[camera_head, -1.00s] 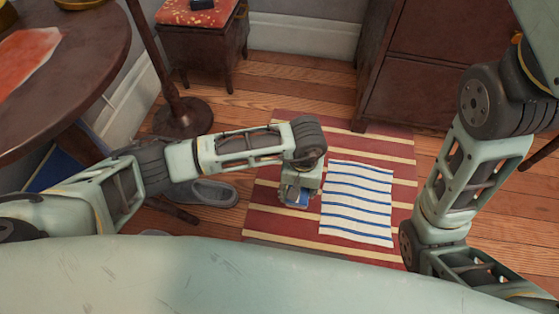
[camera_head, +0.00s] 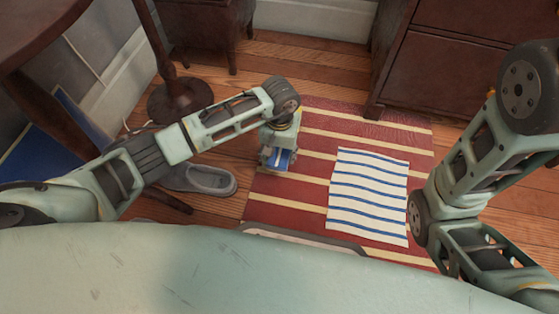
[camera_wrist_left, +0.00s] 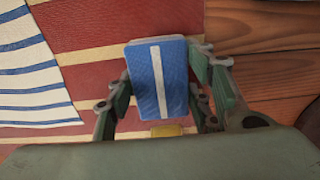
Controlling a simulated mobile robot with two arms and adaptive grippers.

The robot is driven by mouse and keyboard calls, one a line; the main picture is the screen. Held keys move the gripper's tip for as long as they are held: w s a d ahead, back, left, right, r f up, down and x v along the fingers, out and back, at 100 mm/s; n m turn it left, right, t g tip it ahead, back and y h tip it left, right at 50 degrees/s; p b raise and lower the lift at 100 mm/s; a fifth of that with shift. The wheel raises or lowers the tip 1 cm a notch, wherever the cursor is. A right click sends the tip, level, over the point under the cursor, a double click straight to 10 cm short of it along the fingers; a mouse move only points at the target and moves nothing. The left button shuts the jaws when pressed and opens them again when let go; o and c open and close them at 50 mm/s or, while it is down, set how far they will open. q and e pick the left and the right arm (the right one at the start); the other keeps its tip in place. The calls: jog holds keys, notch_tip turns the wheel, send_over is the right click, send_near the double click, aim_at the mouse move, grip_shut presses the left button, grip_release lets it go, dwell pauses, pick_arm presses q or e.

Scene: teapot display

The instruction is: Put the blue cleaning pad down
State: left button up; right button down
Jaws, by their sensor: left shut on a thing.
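The blue cleaning pad (camera_wrist_left: 150,85) has a white stripe down its middle in the left wrist view. My left gripper (camera_wrist_left: 163,100) is shut on it, with fingers at both sides. In the head view the left gripper (camera_head: 278,160) points down over the left part of the red striped rug, and a bit of the blue pad (camera_head: 283,157) shows at its fingers. I cannot tell how high the pad is above the rug. My right arm is at the right of the head view; its gripper is out of frame.
A white cloth with blue stripes (camera_head: 368,195) lies flat on the rug (camera_head: 275,200), right of the left gripper. A grey slipper (camera_head: 203,180) is on the wood floor to the left. A dark stand base (camera_head: 180,100) and a dark cabinet (camera_head: 440,75) stand behind.

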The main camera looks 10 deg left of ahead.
aim_at(280, 162)
pick_arm(q)
notch_tip(280, 162, down, 4)
jog(key=b, duration=0.3)
jog(key=shift+r, duration=0.2)
jog(key=shift+f, duration=0.1)
jog(key=shift+f, duration=0.15)
jog(key=o, duration=1)
